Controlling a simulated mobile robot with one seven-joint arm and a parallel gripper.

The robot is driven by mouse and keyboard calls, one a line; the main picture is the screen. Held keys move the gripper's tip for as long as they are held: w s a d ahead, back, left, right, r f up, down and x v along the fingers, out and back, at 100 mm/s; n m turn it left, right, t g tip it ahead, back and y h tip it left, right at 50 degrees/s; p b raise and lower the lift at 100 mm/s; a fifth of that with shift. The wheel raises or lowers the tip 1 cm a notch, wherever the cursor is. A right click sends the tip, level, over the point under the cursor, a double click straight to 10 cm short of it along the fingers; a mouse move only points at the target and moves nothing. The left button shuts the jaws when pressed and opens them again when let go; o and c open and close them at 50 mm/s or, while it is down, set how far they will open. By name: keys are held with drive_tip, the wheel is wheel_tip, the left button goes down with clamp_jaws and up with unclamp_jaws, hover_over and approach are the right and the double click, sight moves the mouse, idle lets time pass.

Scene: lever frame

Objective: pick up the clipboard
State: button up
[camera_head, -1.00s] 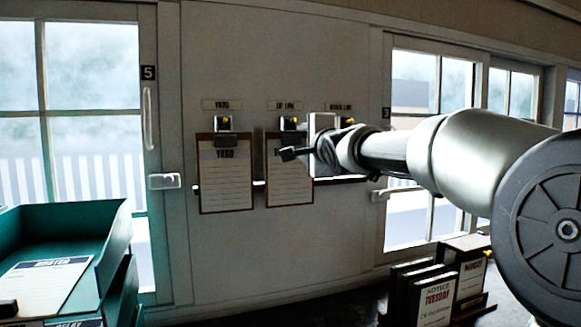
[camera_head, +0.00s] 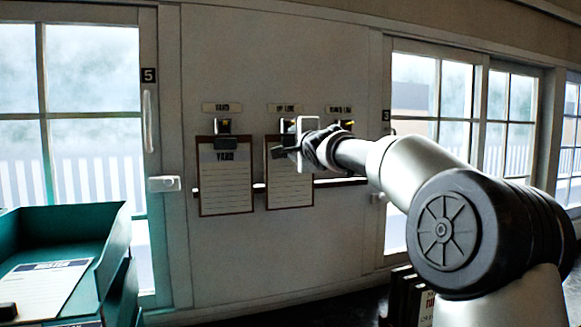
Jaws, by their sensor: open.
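Two clipboards hang on the wall panel, each with a ruled white sheet. The left clipboard (camera_head: 225,178) hangs under a plate reading YARD (camera_head: 222,107). The middle clipboard (camera_head: 289,186) hangs under a plate that seems to read UP LINE (camera_head: 285,108). Below a third plate (camera_head: 340,109) no clipboard can be made out; my arm covers much of that spot.
A thin rail (camera_head: 330,182) runs along the wall. A teal tray (camera_head: 108,262) with a printed sheet (camera_head: 42,290) stands at lower left. Dark upright holders (camera_head: 402,290) stand at lower right, partly behind my arm. Windowed doors flank the panel.

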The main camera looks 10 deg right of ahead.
drive_tip(key=shift+w, duration=0.8)
drive_tip(key=c, duration=1.1)
drive_tip(key=shift+s+a+r, duration=0.1)
drive_tip(key=shift+r, duration=0.05)
